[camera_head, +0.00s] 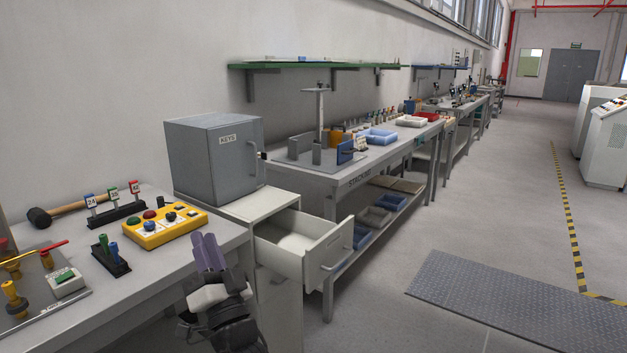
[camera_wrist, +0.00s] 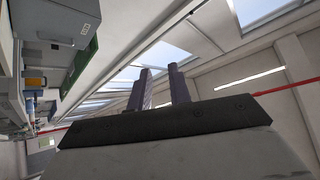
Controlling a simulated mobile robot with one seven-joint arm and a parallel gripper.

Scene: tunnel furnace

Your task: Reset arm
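My gripper (camera_head: 209,252) shows low in the head view, its purple-grey fingers pointing up, in front of the workbench's right edge and left of the open drawer. In the wrist view my gripper (camera_wrist: 160,86) has its two fingers apart with a gap between them. Nothing shows between the fingers. The wrist camera faces up towards the ceiling and windows, with the room tilted on its side.
An open white drawer (camera_head: 318,257) juts out beside my gripper. A grey KEYS cabinet (camera_head: 215,158) stands above it. The near workbench (camera_head: 150,285) holds a yellow button box (camera_head: 160,226) and a mallet (camera_head: 42,217). Open floor (camera_head: 385,322) lies to the right.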

